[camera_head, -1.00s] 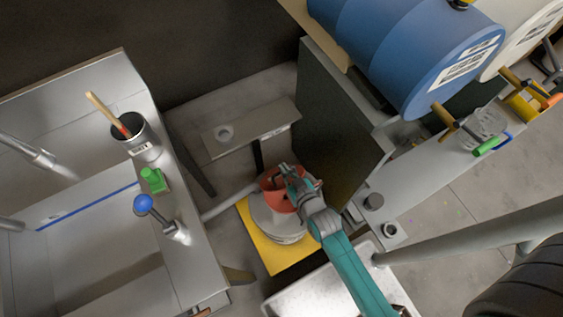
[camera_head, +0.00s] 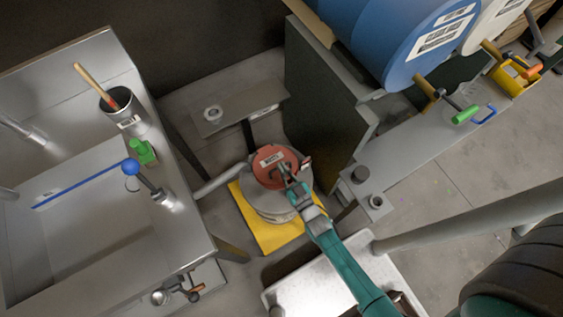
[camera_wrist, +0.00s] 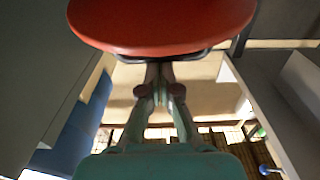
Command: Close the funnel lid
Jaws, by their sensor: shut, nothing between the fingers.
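The red round funnel lid (camera_head: 268,160), with a white label, covers the top of the funnel in the head view. It hides the funnel's inside; I cannot tell whether it sits fully flat. The funnel stands on a grey round drum (camera_head: 262,205). My gripper (camera_head: 287,172) is at the lid's near right edge, fingers shut and empty. In the wrist view the red lid (camera_wrist: 165,22) fills the top, with a dark loop (camera_wrist: 190,57) under its edge. My shut fingertips (camera_wrist: 160,68) are close to that loop; contact is unclear.
A yellow mat (camera_head: 245,222) lies under the drum. A dark upright panel (camera_head: 325,110) stands just behind right, with a blue barrel (camera_head: 400,40) above. A steel sink (camera_head: 60,200) is at left. A pale tray (camera_head: 310,293) lies below my arm.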

